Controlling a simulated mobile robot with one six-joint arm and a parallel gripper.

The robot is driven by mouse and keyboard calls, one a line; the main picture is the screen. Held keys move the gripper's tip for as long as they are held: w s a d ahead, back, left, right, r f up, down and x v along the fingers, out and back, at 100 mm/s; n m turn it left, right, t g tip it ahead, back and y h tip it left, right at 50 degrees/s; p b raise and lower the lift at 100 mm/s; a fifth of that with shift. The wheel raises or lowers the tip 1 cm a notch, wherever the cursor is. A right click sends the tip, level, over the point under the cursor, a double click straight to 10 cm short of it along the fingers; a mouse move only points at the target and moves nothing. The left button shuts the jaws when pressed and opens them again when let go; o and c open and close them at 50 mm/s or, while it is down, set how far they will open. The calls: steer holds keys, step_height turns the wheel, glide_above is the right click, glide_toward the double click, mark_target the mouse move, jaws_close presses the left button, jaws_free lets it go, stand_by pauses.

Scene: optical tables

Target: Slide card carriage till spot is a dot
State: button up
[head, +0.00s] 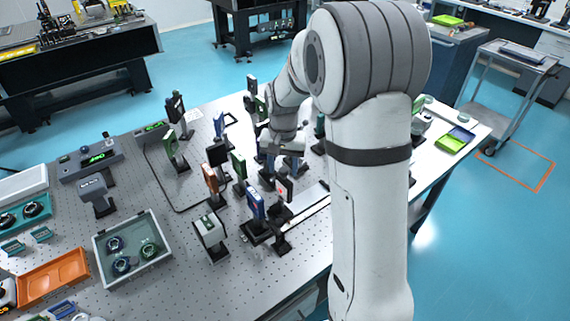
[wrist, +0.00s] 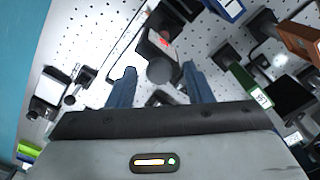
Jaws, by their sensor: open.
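A dark card carriage (wrist: 158,45) with a small red spot on its face sits ahead of my gripper in the wrist view. A round dark knob (wrist: 161,71) on its near side lies between my fingertips in the picture. My gripper (wrist: 159,68) is open, with one blue-grey finger on each side of the knob; I cannot tell whether either touches. In the head view a dark card with a reddish mark (head: 284,188) stands beside a pale rail (head: 308,206). My gripper (head: 284,150) is just behind it there, its fingers largely hidden.
Mounted optics crowd the perforated table: a blue-framed one (head: 256,205), an orange one (head: 210,178), and a green labelled one (wrist: 248,88) to the right in the wrist view. A grey tray (head: 133,247) lies left.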

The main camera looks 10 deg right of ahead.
jaws_close()
stand_by(0.4)
steer(key=d, duration=0.1)
steer(key=w+d, duration=0.1)
steer(key=shift+w+d, duration=0.1)
steer(key=shift+d, duration=0.25)
jaws_free()
step_height(320, 180, up, 8)
steer(key=b, duration=0.1)
steer(key=shift+b, duration=0.35)
